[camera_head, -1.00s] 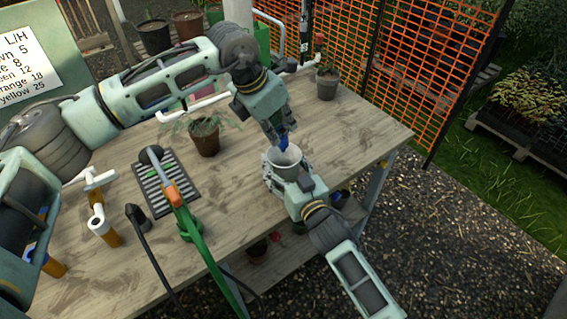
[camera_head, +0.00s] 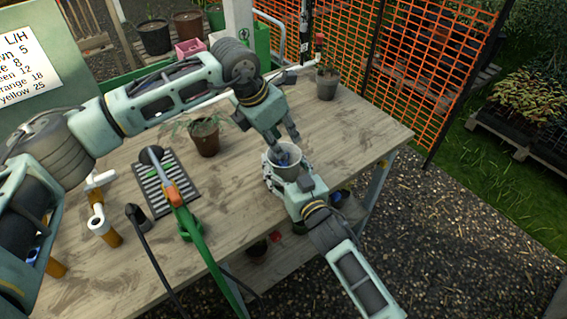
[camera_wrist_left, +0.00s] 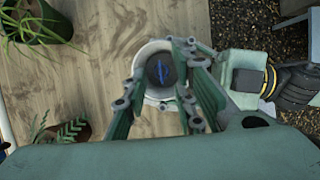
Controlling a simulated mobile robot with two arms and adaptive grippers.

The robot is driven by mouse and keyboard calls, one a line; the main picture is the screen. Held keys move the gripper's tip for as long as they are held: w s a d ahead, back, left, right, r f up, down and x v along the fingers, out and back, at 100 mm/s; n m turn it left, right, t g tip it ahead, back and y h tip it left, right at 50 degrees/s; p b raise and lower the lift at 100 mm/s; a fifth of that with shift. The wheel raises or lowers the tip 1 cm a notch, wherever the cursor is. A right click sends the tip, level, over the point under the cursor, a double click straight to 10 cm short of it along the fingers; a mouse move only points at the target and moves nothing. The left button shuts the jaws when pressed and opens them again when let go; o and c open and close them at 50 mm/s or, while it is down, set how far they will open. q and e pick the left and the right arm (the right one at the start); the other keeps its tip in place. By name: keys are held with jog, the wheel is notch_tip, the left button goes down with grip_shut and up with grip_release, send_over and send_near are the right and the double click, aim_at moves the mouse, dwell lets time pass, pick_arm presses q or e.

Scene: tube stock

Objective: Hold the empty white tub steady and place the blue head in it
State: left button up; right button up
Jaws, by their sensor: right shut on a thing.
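The white tub (camera_head: 287,172) stands near the table's right edge. My right gripper (camera_head: 276,178) is shut on it from the front. The blue head (camera_head: 285,158) is inside the tub, low and partly in shadow; in the left wrist view its blue part (camera_wrist_left: 161,71) shows against the dark inside of the tub (camera_wrist_left: 143,62). My left gripper (camera_head: 285,140) is just above the tub's rim, pointing down. In the left wrist view its fingers (camera_wrist_left: 160,85) are spread apart with nothing between them.
A potted plant (camera_head: 204,137) stands left of the tub and another (camera_head: 327,82) behind it. The wood (camera_head: 350,130) right of the tub is bare.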

jog(key=shift+f, duration=0.1)
pick_arm(q)
jog(key=v, duration=1.2)
jog(key=shift+d, duration=0.1)
jog(key=shift+w, duration=0.1)
pick_arm(e)
jog(key=o, duration=1.2)
jog(key=v, duration=1.2)
